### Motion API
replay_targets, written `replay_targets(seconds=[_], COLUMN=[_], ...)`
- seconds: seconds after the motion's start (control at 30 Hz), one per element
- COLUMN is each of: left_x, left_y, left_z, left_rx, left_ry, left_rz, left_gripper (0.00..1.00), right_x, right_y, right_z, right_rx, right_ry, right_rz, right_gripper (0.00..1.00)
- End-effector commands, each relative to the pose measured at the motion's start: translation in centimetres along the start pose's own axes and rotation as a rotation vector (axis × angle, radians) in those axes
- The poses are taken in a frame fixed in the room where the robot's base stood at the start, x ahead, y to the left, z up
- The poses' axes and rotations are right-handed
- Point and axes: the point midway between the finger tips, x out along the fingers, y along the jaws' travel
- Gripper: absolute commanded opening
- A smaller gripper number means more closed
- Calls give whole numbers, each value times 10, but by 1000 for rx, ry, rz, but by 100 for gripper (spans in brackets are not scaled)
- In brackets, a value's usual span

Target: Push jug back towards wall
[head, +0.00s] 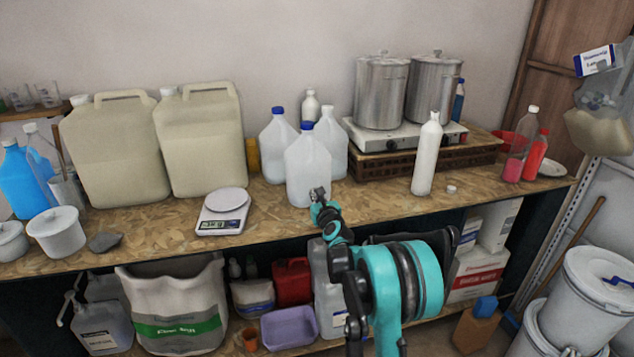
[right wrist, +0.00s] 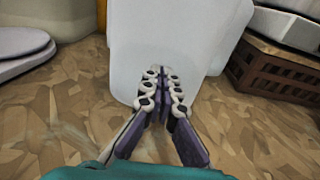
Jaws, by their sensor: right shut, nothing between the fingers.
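A translucent white jug (head: 308,172) with a blue cap stands upright on the wooden bench, in front of two other jugs, one blue-capped (head: 278,145) and one white-capped (head: 332,140). My right gripper (head: 318,194) is at the lower front of this jug. In the right wrist view the jug (right wrist: 180,45) fills the upper middle, and my right gripper (right wrist: 160,88) is shut with its fingertips at the jug's face; I cannot tell whether they touch it. Nothing is between the fingers. My left gripper is not in view.
A kitchen scale (head: 222,222) stands left of the jug, with two large beige canisters (head: 205,145) behind it. A white bottle (head: 426,160) and a hot plate with steel pots (head: 380,95) stand to the right. The wall (head: 290,45) is behind the bench.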

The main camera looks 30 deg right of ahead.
Motion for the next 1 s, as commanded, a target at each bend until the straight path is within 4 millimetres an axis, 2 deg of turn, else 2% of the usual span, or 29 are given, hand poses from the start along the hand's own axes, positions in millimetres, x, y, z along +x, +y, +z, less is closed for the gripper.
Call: replay_targets(seconds=[0.27, 0.7, 1.0], left_x=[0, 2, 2], left_y=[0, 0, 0], left_z=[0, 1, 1], left_rx=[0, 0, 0], left_ry=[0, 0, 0], left_rz=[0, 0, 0], left_gripper=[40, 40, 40], right_x=[8, -20, -22], right_y=[0, 0, 0], right_z=[1, -2, -2], right_rx=[0, 0, 0], right_ry=[0, 0, 0], right_rz=[0, 1, 0], right_gripper=[0, 0, 0])
